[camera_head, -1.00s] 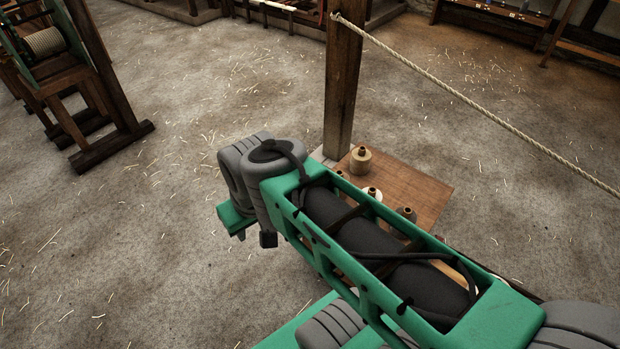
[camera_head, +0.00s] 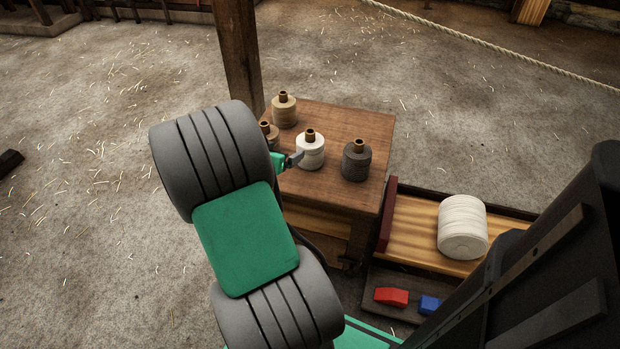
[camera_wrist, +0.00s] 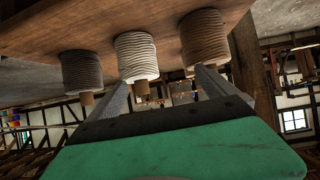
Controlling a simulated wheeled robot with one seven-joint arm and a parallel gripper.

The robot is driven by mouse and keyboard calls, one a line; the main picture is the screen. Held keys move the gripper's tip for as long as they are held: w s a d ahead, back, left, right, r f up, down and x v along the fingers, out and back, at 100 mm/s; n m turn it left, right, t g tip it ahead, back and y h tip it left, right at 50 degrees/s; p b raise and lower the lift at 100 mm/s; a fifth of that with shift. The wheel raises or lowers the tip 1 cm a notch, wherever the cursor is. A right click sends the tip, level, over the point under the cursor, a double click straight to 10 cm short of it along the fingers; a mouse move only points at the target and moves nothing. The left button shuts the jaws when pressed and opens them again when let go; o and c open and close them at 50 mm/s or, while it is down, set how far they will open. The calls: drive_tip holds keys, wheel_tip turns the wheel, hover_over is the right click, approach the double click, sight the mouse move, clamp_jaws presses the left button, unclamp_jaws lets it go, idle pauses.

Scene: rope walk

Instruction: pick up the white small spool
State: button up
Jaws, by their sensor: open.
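The white small spool (camera_head: 310,152) stands upright on a small wooden table (camera_head: 340,120), with a brown core tip on top. In the wrist view, which shows the scene upside down, the white spool (camera_wrist: 136,56) lies ahead of my gripper (camera_wrist: 160,77), nearer the left finger. My gripper is open and empty, its fingers pointing toward the spools. In the head view my gripper (camera_head: 294,158) shows only as a finger at the white spool's left side; my arm hides the rest. Whether it touches the spool I cannot tell.
A dark grey spool (camera_head: 356,161) stands right of the white one, a tan spool (camera_head: 284,111) behind, and a brownish spool (camera_head: 271,134) to the left. A wooden post (camera_head: 238,60) rises behind the table. A large white spool (camera_head: 462,228) lies on a wooden surface to the right.

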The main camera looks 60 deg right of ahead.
sight(310, 149)
drive_tip(key=shift+m+g+h, duration=0.5)
drive_tip(key=shift+m+h, duration=0.1)
drive_tip(key=shift+h, duration=0.1)
drive_tip(key=s+d+f, duration=0.2)
drive_tip(key=s+d+f+b, duration=0.1)
drive_tip(key=f, duration=0.1)
drive_tip(key=shift+s+d+f, duration=0.2)
drive_tip(key=shift+s+d, duration=0.2)
drive_tip(key=b+x, duration=0.1)
drive_tip(key=x, duration=0.4)
drive_tip(key=b+x, duration=0.1)
drive_tip(key=x, duration=0.1)
drive_tip(key=shift+s+d+b, duration=0.25)
drive_tip(key=shift+d+b, duration=0.1)
drive_tip(key=shift+w, duration=0.1)
drive_tip(key=c, duration=1.7)
drive_tip(key=shift+r, duration=0.1)
